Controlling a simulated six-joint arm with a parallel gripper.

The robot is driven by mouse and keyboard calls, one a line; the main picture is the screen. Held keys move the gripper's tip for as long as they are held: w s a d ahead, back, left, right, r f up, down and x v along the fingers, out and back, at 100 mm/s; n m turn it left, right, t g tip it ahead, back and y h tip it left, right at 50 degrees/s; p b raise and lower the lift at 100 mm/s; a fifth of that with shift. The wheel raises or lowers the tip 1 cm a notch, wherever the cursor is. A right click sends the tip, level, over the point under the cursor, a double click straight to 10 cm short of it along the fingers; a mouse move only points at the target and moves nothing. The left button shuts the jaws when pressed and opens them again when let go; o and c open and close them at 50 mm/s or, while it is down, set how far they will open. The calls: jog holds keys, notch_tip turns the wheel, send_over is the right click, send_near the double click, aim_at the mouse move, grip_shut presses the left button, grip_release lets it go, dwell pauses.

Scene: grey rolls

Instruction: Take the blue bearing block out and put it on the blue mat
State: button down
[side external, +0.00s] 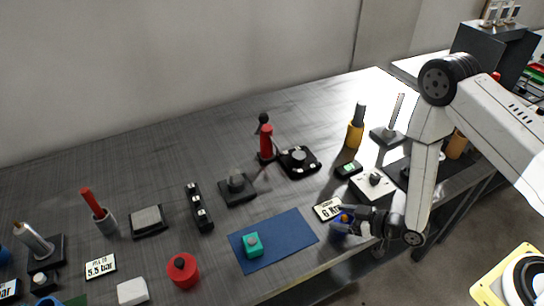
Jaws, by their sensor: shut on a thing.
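My gripper (350,221) is at the front right of the table and is shut on the blue bearing block (339,230). The block is small and partly hidden by the fingers, with an orange spot near its top. It is just right of the blue mat (291,231), apart from it. I cannot tell whether the block is lifted clear of the table. The blue mat lies flat near the front edge. A teal block (252,246) with a knob sits on its left part; the right part is bare.
A "6 K" label card (327,209) lies close behind the held block. A white block with a dark knob (373,184) is behind my gripper. A red round weight (183,270) stands left of the mat. A black dish (299,161) and red bottle (266,142) stand farther back.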

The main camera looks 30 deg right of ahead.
aim_at(343, 217)
dwell(0.5)
jog(key=shift+r, duration=4.95)
jog(key=w+d+r+m+t+h, duration=0.2)
jog(key=w+d+r+m+h, duration=0.4)
jog(key=d+r, duration=0.3)
notch_tip(343, 217, up, 3)
jog(key=shift+f+h, duration=0.1)
jog(key=shift+h, duration=0.4)
